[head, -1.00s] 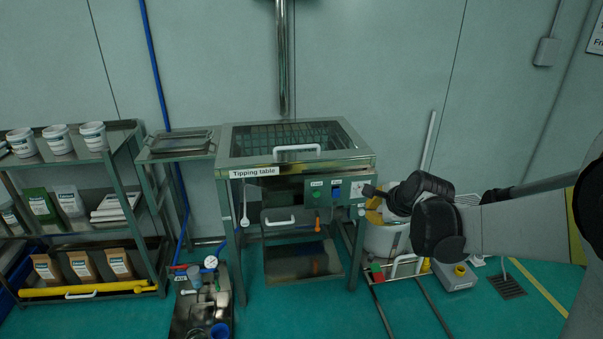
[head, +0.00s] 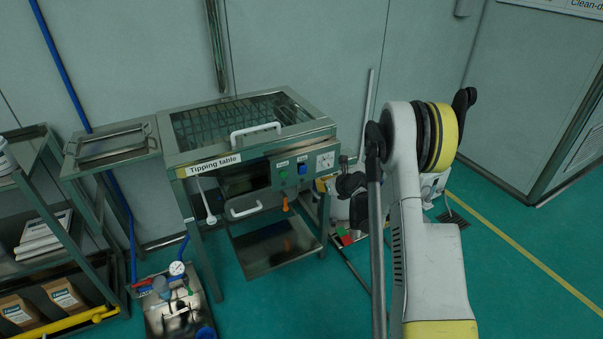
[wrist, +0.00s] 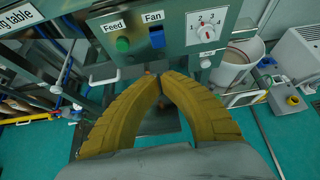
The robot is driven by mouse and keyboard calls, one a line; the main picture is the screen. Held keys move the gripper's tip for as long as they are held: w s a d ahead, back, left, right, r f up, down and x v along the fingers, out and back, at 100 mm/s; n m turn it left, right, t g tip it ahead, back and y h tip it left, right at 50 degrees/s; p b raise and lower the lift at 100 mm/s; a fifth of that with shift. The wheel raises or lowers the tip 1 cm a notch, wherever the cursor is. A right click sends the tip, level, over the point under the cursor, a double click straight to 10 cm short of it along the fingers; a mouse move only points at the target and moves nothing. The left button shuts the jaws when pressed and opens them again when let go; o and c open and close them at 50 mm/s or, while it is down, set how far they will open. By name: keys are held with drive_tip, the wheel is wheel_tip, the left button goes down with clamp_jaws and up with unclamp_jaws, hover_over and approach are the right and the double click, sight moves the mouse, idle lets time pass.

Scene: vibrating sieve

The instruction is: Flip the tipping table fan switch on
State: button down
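The tipping table (head: 172,158) stands ahead with a glass-topped lid and a control panel on its front right. The blue fan switch (head: 303,168) sits between the green feed button (head: 284,173) and a dial (head: 325,160). In the wrist view the fan switch (wrist: 157,38), under its "Fan" label, is just beyond my fingertips; I cannot tell its position. My gripper (wrist: 160,76) has its two yellow fingers brought together at the tips, with nothing held. It appears below the switch in the picture, apparently apart from it.
A white lid handle (head: 256,131) and lower white handle (head: 244,209) project from the table's front. An orange handle (head: 285,203) hangs below the panel. A white bucket (wrist: 238,66) stands right of the table. Open green floor lies in front.

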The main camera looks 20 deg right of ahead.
drive_tip(key=b, duration=0.5)
approach(303, 173)
drive_tip(key=x, duration=0.5)
drive_tip(key=shift+w+a+f, duration=0.1)
drive_tip(key=shift+f, duration=0.5)
drive_tip(key=shift+w+r+b, duration=0.25)
drive_tip(key=shift+w+b, duration=0.05)
drive_tip(key=shift+w, duration=0.2)
